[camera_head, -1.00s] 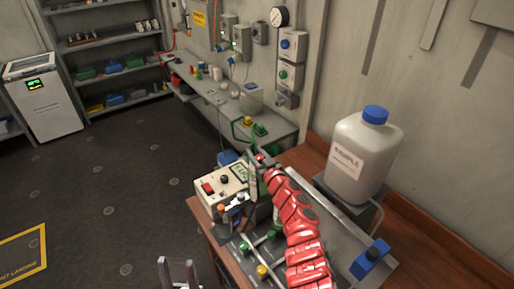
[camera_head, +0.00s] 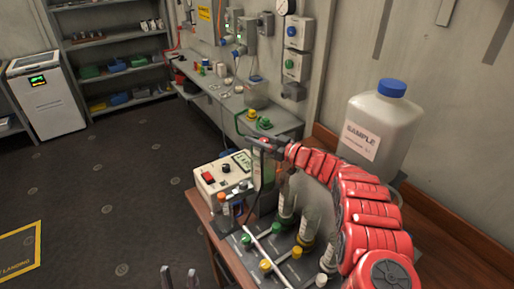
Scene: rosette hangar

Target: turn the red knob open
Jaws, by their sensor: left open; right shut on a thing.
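The red knob (camera_head: 264,140) shows only as a small red patch between the fingers of my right gripper (camera_head: 264,147), at the back of the wooden bench. The gripper is shut on it and hides most of it; its turn angle cannot be read. My red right arm reaches in from the lower right. A greenish upright glass piece (camera_head: 267,172) stands just below the gripper. My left gripper (camera_head: 180,279) is open and empty at the bottom edge, low and left of the bench.
A white instrument box (camera_head: 210,187) with a red switch stands beside the gripper. Several glass bottles (camera_head: 286,207) and coloured valve knobs (camera_head: 265,265) are in front, near my arm. A large sample jug (camera_head: 375,130) stands at the right. The floor at left is clear.

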